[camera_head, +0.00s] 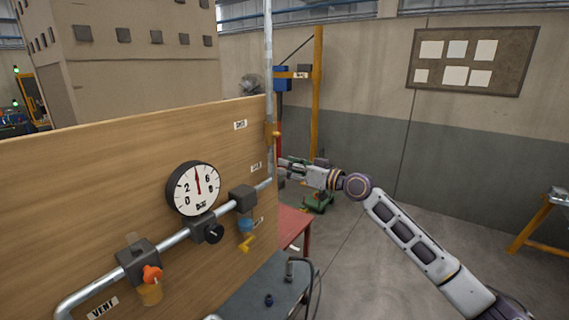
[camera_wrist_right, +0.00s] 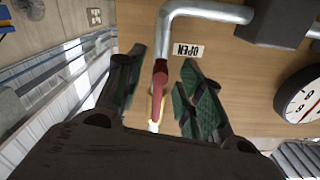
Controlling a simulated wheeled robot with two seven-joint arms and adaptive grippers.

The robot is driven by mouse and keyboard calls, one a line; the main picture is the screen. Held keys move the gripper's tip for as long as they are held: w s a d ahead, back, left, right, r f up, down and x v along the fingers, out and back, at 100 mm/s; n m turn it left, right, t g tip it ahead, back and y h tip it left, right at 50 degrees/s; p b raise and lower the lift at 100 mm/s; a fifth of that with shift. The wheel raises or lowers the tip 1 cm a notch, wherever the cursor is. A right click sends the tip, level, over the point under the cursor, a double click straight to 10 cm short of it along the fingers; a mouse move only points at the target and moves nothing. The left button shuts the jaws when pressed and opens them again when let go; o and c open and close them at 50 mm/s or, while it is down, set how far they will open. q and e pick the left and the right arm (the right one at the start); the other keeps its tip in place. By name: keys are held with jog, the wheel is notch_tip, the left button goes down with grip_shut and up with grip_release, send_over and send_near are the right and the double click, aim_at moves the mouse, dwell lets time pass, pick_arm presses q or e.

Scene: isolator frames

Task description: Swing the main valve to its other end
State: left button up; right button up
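My right gripper (camera_head: 283,171) is beside that pipe. In the right wrist view its green-padded fingers (camera_wrist_right: 163,62) are apart on either side of the valve, with visible gaps. Contact with the handle is unclear. My left gripper is out of view.
The wooden board (camera_head: 90,180) carries a round gauge (camera_head: 194,188), a lower pipe (camera_head: 172,240), an orange-handled valve (camera_head: 152,274) by the VENT label and a blue valve (camera_head: 246,225) with a yellow handle. A grey bench (camera_head: 250,292) stands below. Floor at right is open.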

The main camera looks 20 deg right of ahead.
jog(key=shift+x, duration=1.05)
jog(key=shift+c, duration=0.4)
